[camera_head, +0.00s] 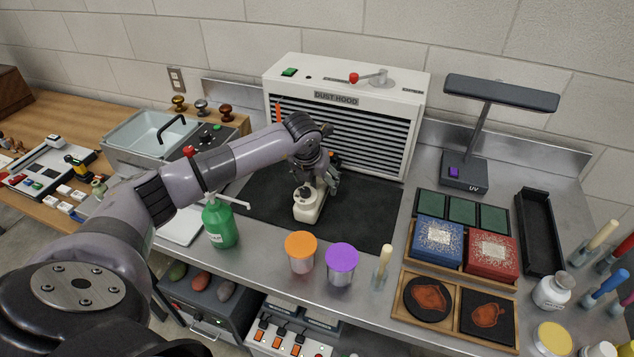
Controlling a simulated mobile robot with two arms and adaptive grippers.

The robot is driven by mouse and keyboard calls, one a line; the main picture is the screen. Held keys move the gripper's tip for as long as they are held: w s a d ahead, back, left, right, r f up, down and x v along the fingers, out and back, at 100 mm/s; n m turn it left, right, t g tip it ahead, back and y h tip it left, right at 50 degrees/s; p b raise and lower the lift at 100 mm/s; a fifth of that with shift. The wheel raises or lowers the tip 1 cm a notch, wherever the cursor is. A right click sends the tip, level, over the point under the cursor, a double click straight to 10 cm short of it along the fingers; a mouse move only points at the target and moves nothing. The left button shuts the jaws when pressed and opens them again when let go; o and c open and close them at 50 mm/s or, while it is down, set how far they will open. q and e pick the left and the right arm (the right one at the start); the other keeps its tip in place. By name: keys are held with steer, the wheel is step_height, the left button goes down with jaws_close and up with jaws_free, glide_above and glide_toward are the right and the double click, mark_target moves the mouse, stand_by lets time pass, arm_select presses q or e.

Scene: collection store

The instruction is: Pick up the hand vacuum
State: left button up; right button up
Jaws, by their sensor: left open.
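A cream-coloured appliance with a dark round knob, which looks like the hand vacuum (307,211), stands on the dark mat (365,222) in front of the dust hood. My left arm reaches in from the left over the counter. Its gripper (328,186) is open and points down at the vacuum's upper right part. The gripper hides the back of the vacuum. I cannot tell whether the fingers touch it. My right gripper is not in view.
The dust hood (345,85) stands behind the mat. A green pump bottle (220,224) stands left, under my forearm. An orange-lidded jar (301,255) and a purple-lidded jar (341,265) stand in front. A UV lamp (464,170) is at right. The mat's right part is clear.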

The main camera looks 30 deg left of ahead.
arm_select(q)
steer(key=shift+x, duration=1.15)
steer(key=shift+c, duration=0.5)
steer(key=c, duration=1.6)
steer(key=shift+w+r, duration=0.15)
jaws_close()
